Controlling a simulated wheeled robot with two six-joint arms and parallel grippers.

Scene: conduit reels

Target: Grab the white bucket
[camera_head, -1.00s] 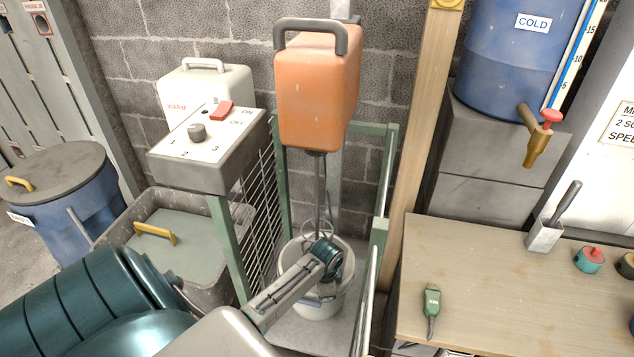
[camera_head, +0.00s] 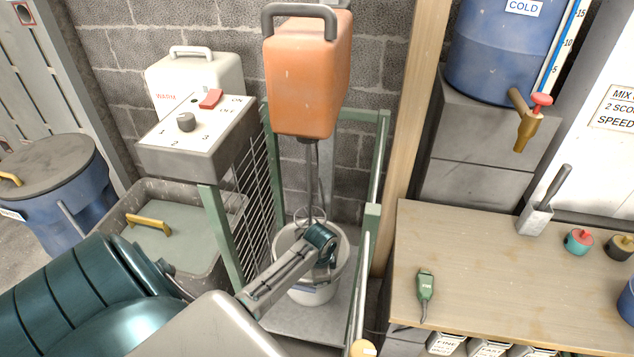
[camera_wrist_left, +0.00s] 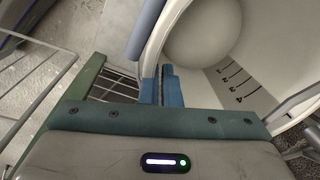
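The white bucket (camera_head: 312,292) stands upright on the floor of the green-framed mixing stand in the head view, with the mixer shaft reaching down into it. My left gripper (camera_wrist_left: 162,86) is at its rim, and the arm partly covers the bucket in the head view. In the left wrist view the bucket's pale inside (camera_wrist_left: 235,75) with dark level marks fills the right side. The blue fingers are close together with the rim running in between them. The exact contact is partly hidden. My right gripper is out of view.
An orange mixer housing (camera_head: 308,75) hangs above the bucket. Green stand posts (camera_head: 222,235) and a wire side panel stand close on the left. A wooden table (camera_head: 480,260) is at right. A grey tub (camera_head: 190,268) sits left of the stand.

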